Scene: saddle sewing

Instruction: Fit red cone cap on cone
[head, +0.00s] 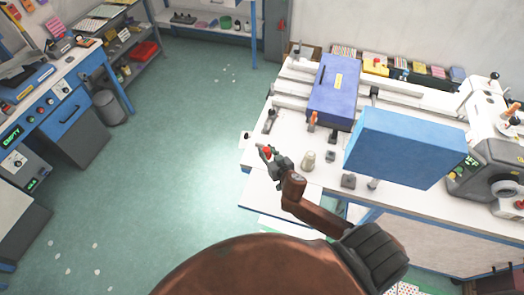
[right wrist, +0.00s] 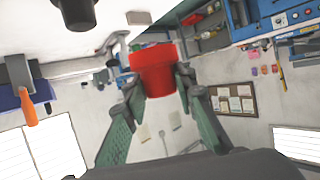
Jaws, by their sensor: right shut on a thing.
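My right gripper (head: 266,153) is at the front left edge of the white bench, left of the cone. It is shut on the red cone cap (head: 267,150), which shows small at the fingertips in the head view. In the right wrist view the red cap (right wrist: 153,70) sits between the two green-grey fingers (right wrist: 155,85), with its wider rim toward the top. A pale beige cone (head: 308,160) stands upright on the bench, just right of the gripper and apart from the cap. My left gripper is not in view.
On the white bench (head: 258,157), a large blue panel (head: 405,148) stands to the right of the cone and a blue-violet box (head: 334,92) behind it. Small dark fixtures (head: 348,181) and an orange-handled tool (head: 312,121) are nearby. Open floor lies to the left.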

